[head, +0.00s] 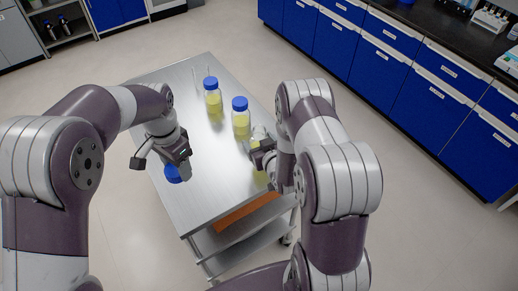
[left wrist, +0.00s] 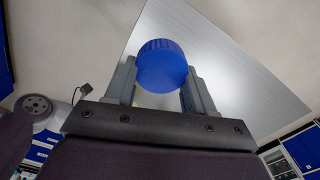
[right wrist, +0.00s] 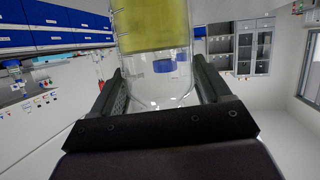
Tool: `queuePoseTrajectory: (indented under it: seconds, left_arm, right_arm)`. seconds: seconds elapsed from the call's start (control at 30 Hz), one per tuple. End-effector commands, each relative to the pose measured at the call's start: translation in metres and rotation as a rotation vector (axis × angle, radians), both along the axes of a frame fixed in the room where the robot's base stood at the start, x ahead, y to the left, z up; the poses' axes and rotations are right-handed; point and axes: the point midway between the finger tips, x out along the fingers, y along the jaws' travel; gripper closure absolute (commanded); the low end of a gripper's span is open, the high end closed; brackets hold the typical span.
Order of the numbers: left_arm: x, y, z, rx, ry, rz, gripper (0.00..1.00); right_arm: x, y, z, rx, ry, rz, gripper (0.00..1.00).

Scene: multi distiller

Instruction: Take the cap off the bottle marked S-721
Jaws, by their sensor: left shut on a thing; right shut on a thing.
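My left gripper (head: 178,163) is shut on a blue screw cap (head: 172,174), above the left side of the metal table. The left wrist view shows the ribbed cap (left wrist: 162,62) between the fingers, with no bottle visible attached to it. My right gripper (head: 262,158) is shut on a clear glass bottle of yellow liquid (right wrist: 155,28) near the table's right edge. The right arm partly hides this bottle in the head view, and no blue cap shows on it there. The cap and this bottle are well apart. No S-721 marking is readable.
Two blue-capped bottles of yellow liquid, one farther (head: 213,98) and one nearer (head: 240,120), stand on the metal table (head: 205,195). A clear glass vessel (head: 200,80) stands at the back. The table's front left is bare. Blue cabinets (head: 390,80) line the right.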

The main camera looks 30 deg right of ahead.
Motion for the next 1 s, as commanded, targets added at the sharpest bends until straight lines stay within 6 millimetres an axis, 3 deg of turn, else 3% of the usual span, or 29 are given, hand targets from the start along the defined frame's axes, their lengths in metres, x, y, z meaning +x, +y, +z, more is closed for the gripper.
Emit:
queuePoseTrajectory:
  seconds: [0.2,0.57,0.6,0.67,1.0]
  left_arm:
    - [0.0,0.0,0.006,0.0,0.0,0.0,0.83]
    - [0.0,0.0,0.002,0.0,0.0,0.0,0.83]
    - [0.0,0.0,0.001,0.0,0.0,0.0,0.83]
    - [0.0,0.0,0.003,0.0,0.0,0.0,0.83]
    - [0.0,0.0,0.003,0.0,0.0,0.0,0.83]
  right_arm:
    - [0.001,0.0,-0.035,0.0,0.0,-0.001,1.0]
    - [0.001,0.0,-0.043,-0.001,-0.002,-0.001,1.0]
    - [0.001,0.0,-0.044,0.0,0.0,-0.001,0.2]
    - [0.0,0.0,-0.042,0.0,0.0,-0.001,0.0]
    - [-0.005,0.001,-0.038,0.0,0.003,-0.001,0.0]
